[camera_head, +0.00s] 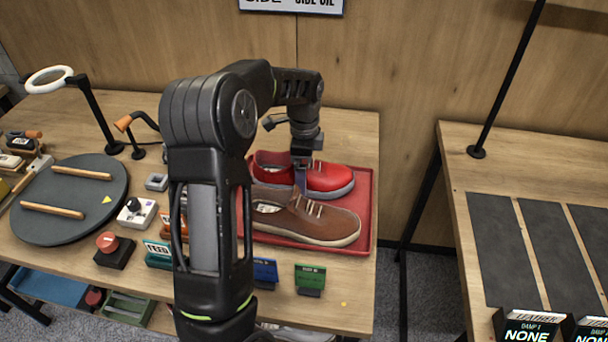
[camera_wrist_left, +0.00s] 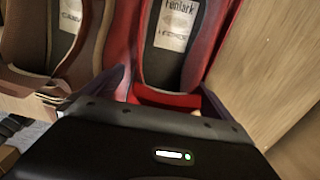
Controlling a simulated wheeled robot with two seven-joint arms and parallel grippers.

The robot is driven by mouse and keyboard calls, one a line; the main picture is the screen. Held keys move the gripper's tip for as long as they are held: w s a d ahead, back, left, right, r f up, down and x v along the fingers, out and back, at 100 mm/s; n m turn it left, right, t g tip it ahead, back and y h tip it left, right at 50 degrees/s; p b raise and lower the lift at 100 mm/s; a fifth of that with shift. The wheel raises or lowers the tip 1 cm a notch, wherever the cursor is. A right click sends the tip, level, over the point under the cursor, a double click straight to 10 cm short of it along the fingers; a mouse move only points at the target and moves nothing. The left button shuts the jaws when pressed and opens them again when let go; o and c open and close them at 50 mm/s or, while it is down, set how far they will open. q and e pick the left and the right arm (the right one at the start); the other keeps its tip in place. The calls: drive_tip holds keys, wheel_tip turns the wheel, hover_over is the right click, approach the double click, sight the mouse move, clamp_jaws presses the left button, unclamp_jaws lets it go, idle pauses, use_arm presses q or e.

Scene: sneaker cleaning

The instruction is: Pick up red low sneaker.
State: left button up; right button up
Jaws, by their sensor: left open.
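The red low sneaker (camera_head: 325,179) lies on a red tray (camera_head: 367,215) on the left table, behind a brown sneaker (camera_head: 325,224). My left gripper (camera_head: 301,178) points down at the red sneaker, near its opening. In the left wrist view the red sneaker (camera_wrist_left: 170,98) lies between the two spread fingers, its insole label facing the camera. The left gripper is open, one finger at each side of the shoe's heel end. Whether the fingers touch the shoe cannot be told. The brown sneaker (camera_wrist_left: 88,50) is close beside the left finger in that view. My right gripper is not in view.
A dark round turntable (camera_head: 70,200) with two wooden bars stands at the left. A ring lamp (camera_head: 50,79), a red button (camera_head: 107,241) and small coloured label blocks (camera_head: 310,280) are around it. A second table (camera_head: 470,180) with dark mats stands at the right, across a gap.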

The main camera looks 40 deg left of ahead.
use_arm(q)
drive_tip(key=c, duration=1.9)
drive_tip(key=shift+r, duration=0.15)
wheel_tip(320, 180, up, 10)
drive_tip(key=shift+f+b, duration=0.1)
drive_tip(key=shift+b, duration=0.3)
